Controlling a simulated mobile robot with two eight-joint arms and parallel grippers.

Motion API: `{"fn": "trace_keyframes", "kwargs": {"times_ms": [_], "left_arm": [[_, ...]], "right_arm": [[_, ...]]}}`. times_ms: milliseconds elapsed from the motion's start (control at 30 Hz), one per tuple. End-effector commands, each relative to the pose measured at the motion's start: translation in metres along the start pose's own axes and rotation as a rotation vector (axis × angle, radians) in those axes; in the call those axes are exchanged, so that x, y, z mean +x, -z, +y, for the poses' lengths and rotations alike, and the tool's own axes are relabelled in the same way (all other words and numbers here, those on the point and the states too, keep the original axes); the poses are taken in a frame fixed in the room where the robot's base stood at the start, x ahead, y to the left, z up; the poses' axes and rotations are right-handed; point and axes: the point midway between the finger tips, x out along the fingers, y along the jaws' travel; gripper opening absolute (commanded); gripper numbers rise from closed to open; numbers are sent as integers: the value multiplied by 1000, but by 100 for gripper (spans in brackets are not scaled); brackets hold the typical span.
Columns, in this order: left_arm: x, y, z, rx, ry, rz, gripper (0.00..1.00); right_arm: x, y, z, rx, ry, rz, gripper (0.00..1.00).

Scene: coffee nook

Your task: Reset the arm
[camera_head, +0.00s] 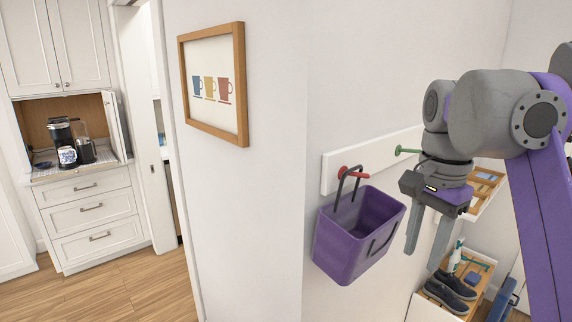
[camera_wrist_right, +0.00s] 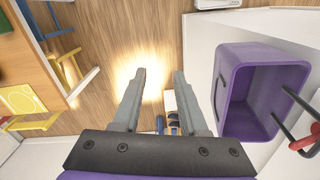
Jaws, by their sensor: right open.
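My right gripper (camera_head: 428,238) is open and empty, its fingers pointing down, just right of a purple basket (camera_head: 352,240). The basket hangs by its dark handle from a red peg (camera_head: 344,172) on a white wall rail (camera_head: 378,158). In the right wrist view the open fingers (camera_wrist_right: 158,85) have nothing between them but the floor far below. The basket (camera_wrist_right: 262,90) shows there to the right, apart from the fingers, and looks empty. My left gripper is not in view.
A green peg (camera_head: 405,151) on the rail sits close to my right wrist. Below are a shelf with dark shoes (camera_head: 450,290) and a small wooden tray (camera_head: 484,186). A framed mug picture (camera_head: 214,85) hangs left. A coffee cabinet (camera_head: 90,200) stands far left, with open wooden floor before it.

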Motion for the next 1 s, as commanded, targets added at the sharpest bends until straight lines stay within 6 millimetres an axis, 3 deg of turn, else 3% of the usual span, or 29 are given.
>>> {"fn": "trace_keyframes", "kwargs": {"times_ms": [167, 367, 467, 567, 700, 800, 900, 1000], "left_arm": [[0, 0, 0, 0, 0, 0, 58], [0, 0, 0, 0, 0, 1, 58], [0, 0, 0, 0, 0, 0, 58], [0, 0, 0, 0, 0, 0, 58], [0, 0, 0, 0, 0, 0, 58], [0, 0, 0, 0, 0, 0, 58], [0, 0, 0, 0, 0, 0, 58], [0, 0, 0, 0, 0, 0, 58]], "right_arm": [[22, 0, -8, -125, 47, 38, 42], [74, -7, -11, -332, 114, 110, 42], [117, -16, -5, -462, 152, 162, 42], [173, -31, 9, -609, 188, 226, 42], [257, -55, 39, -804, 229, 324, 42], [309, -72, 61, -919, 247, 386, 42], [344, -83, 79, -995, 256, 430, 42], [364, -90, 88, -1039, 261, 456, 42]]}}
